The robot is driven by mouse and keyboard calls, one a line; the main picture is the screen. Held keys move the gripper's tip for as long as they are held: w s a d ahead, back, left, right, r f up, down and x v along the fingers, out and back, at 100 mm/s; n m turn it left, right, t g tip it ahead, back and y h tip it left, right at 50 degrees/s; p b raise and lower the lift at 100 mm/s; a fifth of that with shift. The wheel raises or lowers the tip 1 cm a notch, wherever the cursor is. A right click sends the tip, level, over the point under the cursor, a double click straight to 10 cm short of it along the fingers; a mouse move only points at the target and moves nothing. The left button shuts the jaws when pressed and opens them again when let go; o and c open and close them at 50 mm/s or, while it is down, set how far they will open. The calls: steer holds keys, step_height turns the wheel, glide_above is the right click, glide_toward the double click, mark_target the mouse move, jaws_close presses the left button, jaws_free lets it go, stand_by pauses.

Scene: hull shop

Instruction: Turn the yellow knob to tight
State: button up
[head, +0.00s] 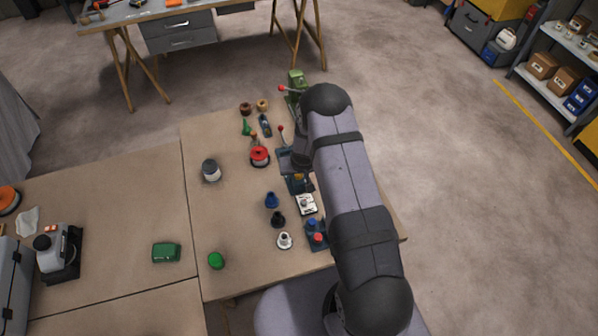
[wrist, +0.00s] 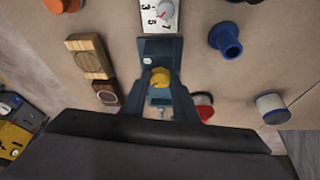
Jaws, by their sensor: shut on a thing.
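The yellow knob (wrist: 159,77) sits on a dark blue base plate (wrist: 158,48) in the middle of the wrist view. In the head view only a small part of the yellow knob (head: 298,177) shows beside my arm. My gripper (wrist: 159,80) is shut on the knob, with a dark finger on either side of it. My arm hides most of the gripper in the head view. I cannot read any tight mark or the knob's exact angle.
A white numbered dial (wrist: 160,15) with a red pointer is close beyond the knob. A red round piece (head: 260,156) is to the left. The front-left bench has free room.

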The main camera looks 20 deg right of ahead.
steer(key=o, duration=0.9)
steer(key=shift+w+r, duration=0.15)
steer(key=shift+o, duration=0.6)
steer(key=v, duration=0.7)
steer(key=shift+r, duration=0.1)
